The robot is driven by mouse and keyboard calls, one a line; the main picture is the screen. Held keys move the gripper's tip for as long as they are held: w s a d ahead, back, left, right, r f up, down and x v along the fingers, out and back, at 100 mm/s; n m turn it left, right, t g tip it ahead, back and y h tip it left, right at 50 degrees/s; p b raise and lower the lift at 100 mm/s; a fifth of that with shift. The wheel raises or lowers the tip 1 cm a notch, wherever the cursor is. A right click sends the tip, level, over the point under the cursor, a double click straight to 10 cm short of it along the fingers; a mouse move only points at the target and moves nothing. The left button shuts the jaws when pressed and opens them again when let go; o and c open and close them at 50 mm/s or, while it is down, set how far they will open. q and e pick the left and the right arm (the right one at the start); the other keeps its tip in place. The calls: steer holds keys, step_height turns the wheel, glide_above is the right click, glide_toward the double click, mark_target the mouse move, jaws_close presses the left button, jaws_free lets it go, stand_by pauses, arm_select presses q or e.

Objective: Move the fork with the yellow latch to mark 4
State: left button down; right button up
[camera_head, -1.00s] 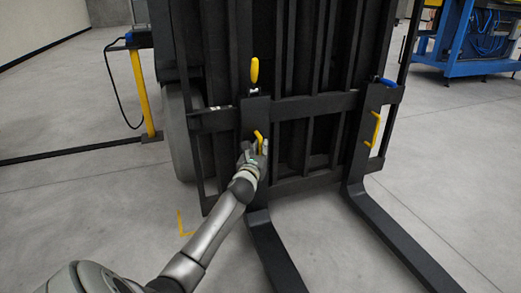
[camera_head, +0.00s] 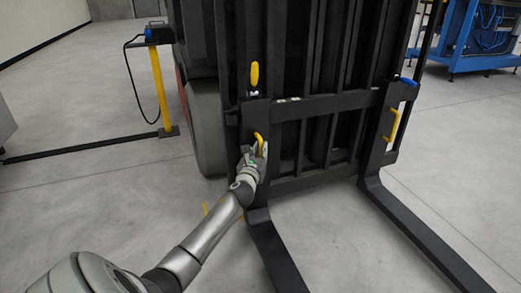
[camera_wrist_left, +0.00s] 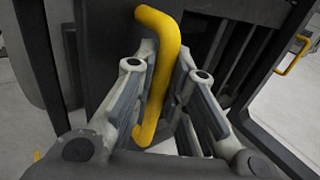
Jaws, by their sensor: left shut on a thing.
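The fork with the yellow latch (camera_head: 254,74) is the left fork (camera_head: 277,258), hung on the black carriage bar (camera_head: 330,103) near its left end. The latch stands upright. A yellow handle (camera_head: 260,142) sits on this fork's upright part. My left gripper (camera_head: 254,158) is shut on that handle. In the left wrist view the bent yellow handle (camera_wrist_left: 160,65) runs between the two fingers of the gripper (camera_wrist_left: 154,90). Small pale marks show on the bar right of the fork, too small to read. My right gripper is out of view.
The other fork (camera_head: 415,225), with a blue latch (camera_head: 405,80) and its own yellow handle (camera_head: 391,125), hangs at the right. A yellow post (camera_head: 161,90) stands at the left, and a blue machine (camera_head: 470,35) at the back right. The floor between the forks is clear.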

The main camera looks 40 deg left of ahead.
arm_select(q)
steer(key=shift+s+a+r+y, duration=0.1)
steer(key=shift+a+r+y, duration=0.15)
steer(key=shift+a, duration=0.3)
steer(key=c, duration=1.8)
jaws_free()
steer(key=shift+f, duration=0.1)
steer(key=o, duration=0.3)
steer(key=shift+f, duration=0.1)
steer(key=shift+o, duration=0.2)
steer(key=shift+d, duration=0.15)
steer(key=v, duration=1.1)
steer(key=shift+s+d, duration=0.15)
steer(key=shift+s, duration=0.2)
